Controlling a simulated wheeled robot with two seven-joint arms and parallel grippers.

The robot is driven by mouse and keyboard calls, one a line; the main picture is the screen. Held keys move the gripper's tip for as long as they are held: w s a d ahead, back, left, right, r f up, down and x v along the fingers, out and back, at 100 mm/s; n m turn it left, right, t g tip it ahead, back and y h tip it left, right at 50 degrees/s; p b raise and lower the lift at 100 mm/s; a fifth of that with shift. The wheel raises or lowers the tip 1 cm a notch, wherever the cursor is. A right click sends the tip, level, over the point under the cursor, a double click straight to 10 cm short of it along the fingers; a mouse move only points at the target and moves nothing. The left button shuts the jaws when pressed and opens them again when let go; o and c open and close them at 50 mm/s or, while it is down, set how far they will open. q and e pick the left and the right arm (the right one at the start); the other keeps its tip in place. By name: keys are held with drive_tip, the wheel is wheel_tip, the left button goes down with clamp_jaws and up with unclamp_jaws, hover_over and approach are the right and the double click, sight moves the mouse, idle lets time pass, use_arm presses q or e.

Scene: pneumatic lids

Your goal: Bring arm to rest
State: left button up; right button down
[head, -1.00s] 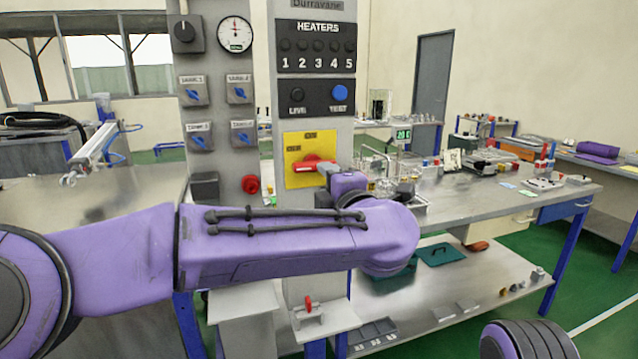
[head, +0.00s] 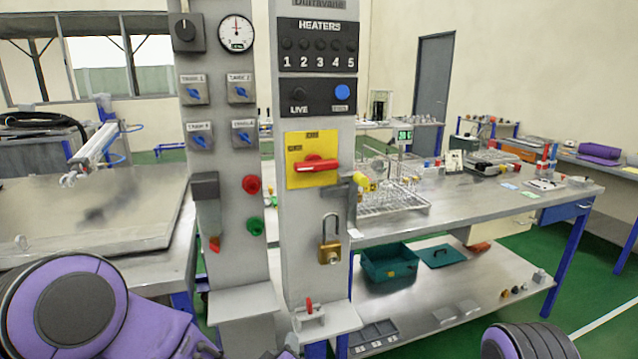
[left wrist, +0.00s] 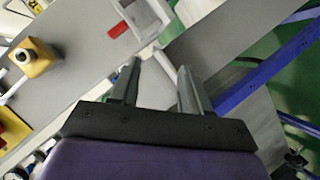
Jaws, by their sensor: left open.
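My left arm, purple with dark joints, is folded low at the bottom left of the head view. My left gripper (left wrist: 158,82) shows in the left wrist view with its two grey fingers apart and nothing between them. In the head view only a small purple bit of that hand appears at the bottom edge, below the grey panel post (head: 305,232). The fingers are beneath the padlock (head: 330,241) and beside the small shelf with a red clip (head: 309,308). Contact with the shelf cannot be told. My right gripper is out of view.
The post carries a red-handled switch (head: 317,166) on a yellow plate. A steel workbench (head: 480,207) with a wire rack (head: 394,198) stands to the right, a teal bin (head: 388,268) on its lower shelf. Another metal table (head: 110,210) is at left. Green floor is open at right.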

use_arm(q)
drive_tip(key=s+a+f+m+g+y, duration=0.15)
drive_tip(key=s+a+f+g, duration=0.35)
drive_tip(key=s+a+f, duration=0.9)
drive_tip(key=s+a+f+g+y, duration=0.1)
drive_tip(key=s+a+f, duration=0.3)
drive_tip(key=s, duration=0.6)
drive_tip(key=s+a+f+m+g, duration=0.1)
drive_tip(key=s+a+f+g, duration=0.3)
drive_tip(key=s, duration=0.6)
drive_tip(key=shift+a+f+g+y, duration=0.3)
drive_tip(key=shift+a+f+y, duration=0.05)
